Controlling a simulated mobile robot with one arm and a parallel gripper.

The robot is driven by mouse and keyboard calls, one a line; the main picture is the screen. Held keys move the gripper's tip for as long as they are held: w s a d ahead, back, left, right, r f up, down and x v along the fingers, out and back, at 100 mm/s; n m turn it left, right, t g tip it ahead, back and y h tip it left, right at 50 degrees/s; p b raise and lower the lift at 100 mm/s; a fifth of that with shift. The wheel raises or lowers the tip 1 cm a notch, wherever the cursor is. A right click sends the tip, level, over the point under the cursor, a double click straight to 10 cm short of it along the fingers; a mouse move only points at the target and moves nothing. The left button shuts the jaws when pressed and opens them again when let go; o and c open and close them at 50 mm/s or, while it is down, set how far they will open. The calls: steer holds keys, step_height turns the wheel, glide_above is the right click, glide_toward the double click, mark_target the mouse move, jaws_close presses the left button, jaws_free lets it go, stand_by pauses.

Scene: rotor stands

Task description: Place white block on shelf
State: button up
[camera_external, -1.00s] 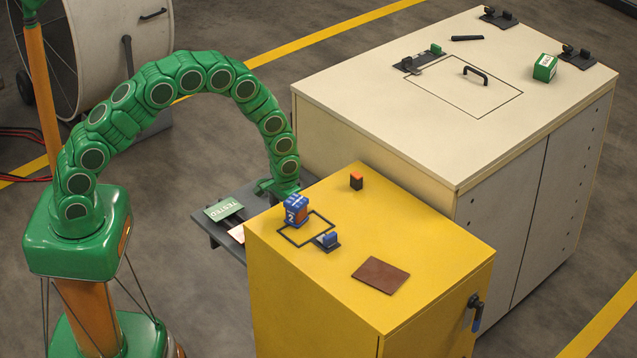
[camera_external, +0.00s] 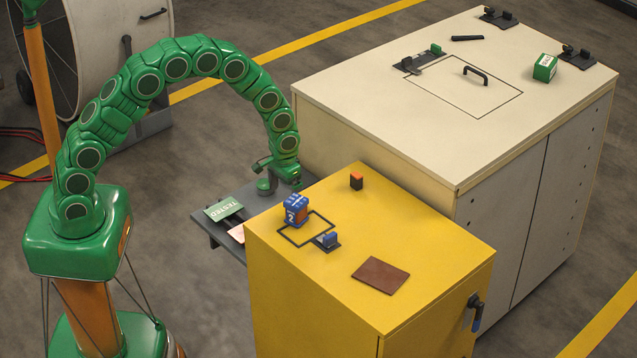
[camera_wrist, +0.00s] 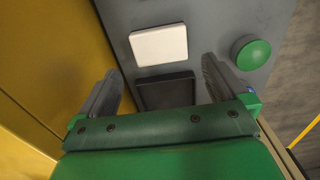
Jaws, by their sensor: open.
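A flat white block (camera_wrist: 158,46) lies on the grey shelf (camera_wrist: 205,22) in the wrist view, just above a dark square recess or pad (camera_wrist: 166,92). My gripper (camera_wrist: 160,68) is open, its two grey fingers to either side of the dark square. The white block is at or just beyond the fingertip line, and no contact shows. In the external view my gripper (camera_external: 280,180) hangs over the grey shelf (camera_external: 250,202) beside the yellow cabinet. I cannot make out the white block there.
A green round knob (camera_wrist: 250,53) stands right of the white block. The yellow cabinet (camera_external: 340,225) rises close by, bearing a blue block (camera_external: 296,209) and a brown plate (camera_external: 381,275). A green TESTED sign (camera_external: 224,208) is on the shelf. A beige cabinet (camera_external: 400,120) stands behind.

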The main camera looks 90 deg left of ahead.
steer(key=shift+r, duration=2.05)
steer(key=shift+r, duration=0.1)
steer(key=s+d+r+m, duration=0.2)
steer(key=s+d+r, duration=0.4)
steer(key=d+r, duration=0.35)
steer(key=s+d+r+m, duration=0.2)
steer(key=s+d+r, duration=0.5)
steer(key=d+r, duration=0.25)
steer(key=s+d+r+m, duration=0.1)
steer(key=s+d+r, duration=0.2)
steer(key=s, duration=0.5)
steer(key=s+d+r+m+g, duration=0.1)
steer(key=s+d, duration=0.3)
steer(key=s, duration=0.5)
steer(key=s+d+r+m, duration=0.3)
steer(key=s+r, duration=0.1)
steer(key=s, duration=0.5)
steer(key=shift+d+r+g, duration=0.2)
steer(key=shift+r+g, duration=0.1)
steer(key=shift+g, duration=0.1)
